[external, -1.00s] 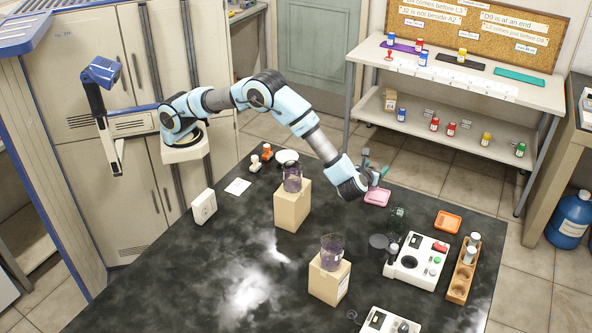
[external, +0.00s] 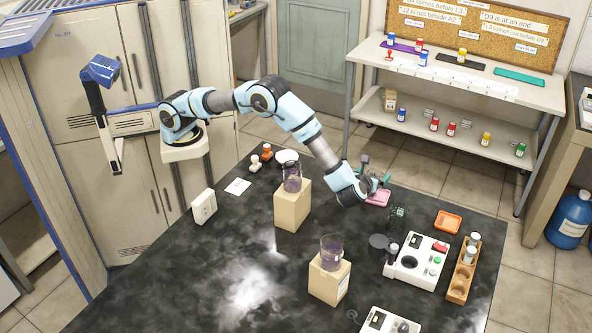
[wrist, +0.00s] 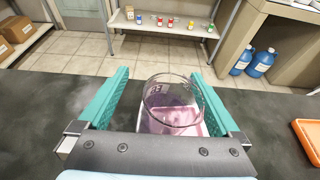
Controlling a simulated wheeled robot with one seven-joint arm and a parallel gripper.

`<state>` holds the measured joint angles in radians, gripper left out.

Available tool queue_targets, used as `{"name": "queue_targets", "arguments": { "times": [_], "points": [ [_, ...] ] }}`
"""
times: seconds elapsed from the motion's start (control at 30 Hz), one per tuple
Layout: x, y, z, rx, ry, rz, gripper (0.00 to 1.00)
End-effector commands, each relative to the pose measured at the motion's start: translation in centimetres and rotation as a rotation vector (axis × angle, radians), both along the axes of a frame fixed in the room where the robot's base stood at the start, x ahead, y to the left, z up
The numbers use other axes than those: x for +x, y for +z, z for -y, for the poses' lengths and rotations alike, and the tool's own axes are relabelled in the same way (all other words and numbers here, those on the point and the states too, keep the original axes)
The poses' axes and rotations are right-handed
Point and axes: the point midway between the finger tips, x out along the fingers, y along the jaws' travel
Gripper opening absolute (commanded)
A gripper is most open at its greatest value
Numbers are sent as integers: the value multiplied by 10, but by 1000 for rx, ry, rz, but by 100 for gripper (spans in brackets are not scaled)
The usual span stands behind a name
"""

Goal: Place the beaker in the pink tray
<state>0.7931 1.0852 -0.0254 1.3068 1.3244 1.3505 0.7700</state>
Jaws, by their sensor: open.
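The clear glass beaker (wrist: 174,102) with dark markings is between my gripper's two teal fingers in the wrist view, nearer the right finger. My gripper (external: 373,172) is open, with a gap beside the beaker on the left. The pink tray (external: 377,199) is under the gripper at the table's far edge. It also shows in the wrist view (wrist: 188,131), through and around the beaker. The beaker seems to stand upright in the tray, but its base is hidden by the gripper body. In the external view the gripper hides the beaker.
Two beakers with purple liquid stand on cardboard boxes, one at the back (external: 291,177) and one in front (external: 331,250).

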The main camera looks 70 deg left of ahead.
Motion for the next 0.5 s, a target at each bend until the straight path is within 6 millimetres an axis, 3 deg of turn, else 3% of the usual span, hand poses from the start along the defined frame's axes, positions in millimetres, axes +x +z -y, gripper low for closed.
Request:
{"name": "queue_targets", "arguments": {
  "times": [0.17, 0.5],
  "points": [
    [-5, 4, 5, 0, -2, 2, 99],
    [-49, 26, 51, -1, -3, 2, 99]
  ]
}}
